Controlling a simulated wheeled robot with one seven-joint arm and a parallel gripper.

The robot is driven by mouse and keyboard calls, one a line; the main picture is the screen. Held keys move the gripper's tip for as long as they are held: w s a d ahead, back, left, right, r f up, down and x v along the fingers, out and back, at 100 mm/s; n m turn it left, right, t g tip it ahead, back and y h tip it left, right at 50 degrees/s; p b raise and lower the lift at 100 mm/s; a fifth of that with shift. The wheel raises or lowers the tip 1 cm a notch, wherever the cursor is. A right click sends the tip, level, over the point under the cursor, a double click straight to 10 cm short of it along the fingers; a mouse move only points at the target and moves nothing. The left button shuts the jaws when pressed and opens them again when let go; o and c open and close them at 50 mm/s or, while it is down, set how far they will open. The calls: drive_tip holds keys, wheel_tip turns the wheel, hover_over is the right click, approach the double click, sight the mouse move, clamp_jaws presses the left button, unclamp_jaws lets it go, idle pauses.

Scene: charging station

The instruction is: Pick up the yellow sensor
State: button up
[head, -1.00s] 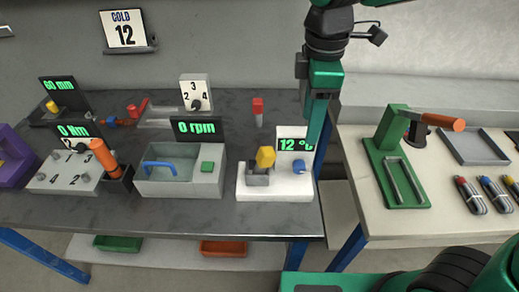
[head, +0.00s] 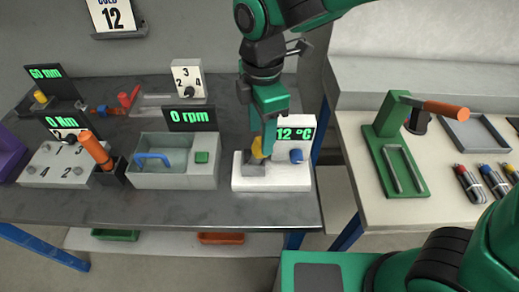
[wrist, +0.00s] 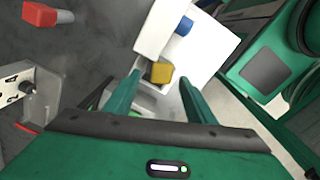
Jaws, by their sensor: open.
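The yellow sensor (head: 258,147) sits in a small grey holder (head: 252,166) on a white station (head: 285,178) with a green "12 °C" display. My gripper (head: 263,142) is right at it, partly hiding it in the head view. In the wrist view my gripper (wrist: 157,92) has its two green fingers apart. There the yellow sensor (wrist: 160,71) lies between the finger lines, a little beyond the tips. No grip on it shows.
A blue knob (head: 296,156) stands on the station just right of the sensor. A grey box with a blue handle (head: 152,160) is to the left. In the wrist view a red block (wrist: 45,15) is at the upper left. A second table (head: 360,210) stands right, past a gap.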

sight(260, 140)
drive_tip(key=shift+a+f, duration=0.1)
drive_tip(key=shift+f, duration=1.65)
drive_tip(key=c, duration=1.2)
drive_tip(key=shift+c, duration=0.3)
drive_tip(key=shift+r, duration=0.15)
